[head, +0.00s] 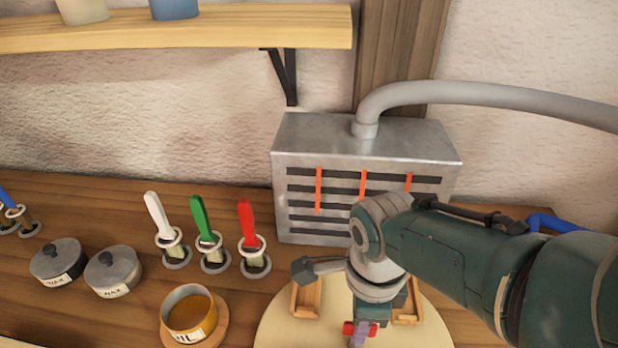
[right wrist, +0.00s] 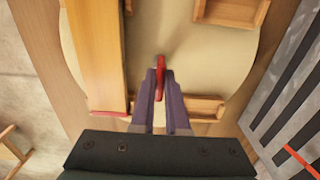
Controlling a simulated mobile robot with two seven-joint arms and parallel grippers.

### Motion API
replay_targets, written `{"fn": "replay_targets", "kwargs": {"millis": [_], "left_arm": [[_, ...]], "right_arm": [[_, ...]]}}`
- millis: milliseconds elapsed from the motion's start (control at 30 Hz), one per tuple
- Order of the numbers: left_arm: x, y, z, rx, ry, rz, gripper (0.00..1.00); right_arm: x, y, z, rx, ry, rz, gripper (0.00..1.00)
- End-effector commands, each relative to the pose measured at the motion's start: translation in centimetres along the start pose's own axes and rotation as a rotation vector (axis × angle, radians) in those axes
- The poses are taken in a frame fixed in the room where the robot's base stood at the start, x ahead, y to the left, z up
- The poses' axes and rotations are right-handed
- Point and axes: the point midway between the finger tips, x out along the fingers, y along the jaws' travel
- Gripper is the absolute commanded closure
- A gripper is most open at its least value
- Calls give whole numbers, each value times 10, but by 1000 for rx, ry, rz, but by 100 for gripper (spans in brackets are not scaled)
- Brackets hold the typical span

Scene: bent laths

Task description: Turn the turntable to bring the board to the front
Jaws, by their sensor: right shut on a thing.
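The turntable (head: 275,328) is a pale round disc at the bottom of the head view, cut off by the frame. In the right wrist view its pale top (right wrist: 205,65) fills the middle. A long orange-brown wooden piece (right wrist: 95,50), seemingly the board, lies along the disc's left side there, with a reddish strip at its lower end. My right gripper (right wrist: 161,80) is over the disc, its purple fingers shut on a red upright handle (right wrist: 160,62). In the head view my right gripper (head: 359,335) partly hides the disc. My left gripper is not in view.
Small wooden trays (head: 306,298) sit on the disc. A grey slatted metal box (head: 365,160) with a pipe stands behind. Left of the disc are an amber-filled cup (head: 190,312), coloured-handled brushes (head: 203,220) in holders, and lidded pots (head: 113,270).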

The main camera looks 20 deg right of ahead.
Motion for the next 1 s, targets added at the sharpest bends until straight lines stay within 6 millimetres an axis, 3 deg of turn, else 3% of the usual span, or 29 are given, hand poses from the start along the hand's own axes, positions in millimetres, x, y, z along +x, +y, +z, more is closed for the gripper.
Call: {"fn": "replay_targets", "kwargs": {"millis": [367, 400, 633, 867, 1000], "left_arm": [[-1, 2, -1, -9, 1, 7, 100], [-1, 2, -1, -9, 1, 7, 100], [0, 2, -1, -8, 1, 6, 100], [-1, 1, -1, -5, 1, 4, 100], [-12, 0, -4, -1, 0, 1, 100]], "right_arm": [[-1, 0, 0, 6, 1, 3, 100], [-1, 0, 0, 6, 1, 2, 83], [0, 0, 0, 4, 0, 1, 57], [-1, 0, 0, 3, 0, 1, 57], [-14, 0, 0, 3, -1, 0, 57]]}}
